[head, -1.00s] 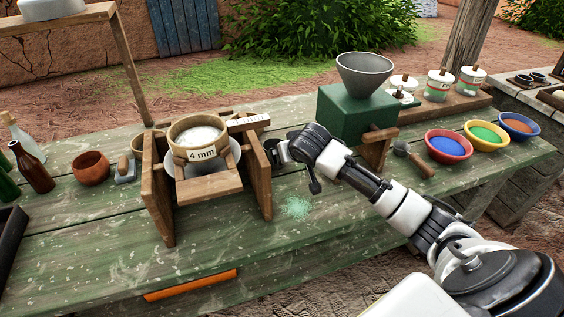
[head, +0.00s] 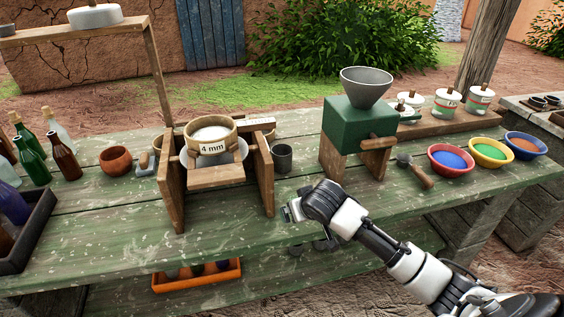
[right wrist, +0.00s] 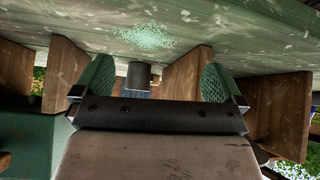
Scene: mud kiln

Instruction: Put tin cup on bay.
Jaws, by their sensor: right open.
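The tin cup (head: 282,158), small and dark grey, stands on the green table between the wooden sieve stand and the green mill. In the right wrist view the cup (right wrist: 138,76) shows beyond the jaws, between the two fingers in the picture. My right gripper (head: 291,212) is in front of the cup, nearer the table's front edge, apart from it. It also shows in the right wrist view (right wrist: 157,82), open, with green pads and nothing held. I cannot tell which part is the bay. My left gripper is out of view.
The sieve stand (head: 174,192) holds a sieve marked 4 mm (head: 212,149). The green mill (head: 344,126) stands right of the cup. Three colour bowls, including a red one (head: 436,166), are farther right. Bottles (head: 65,158) stand left. The table's left front (head: 110,240) is clear.

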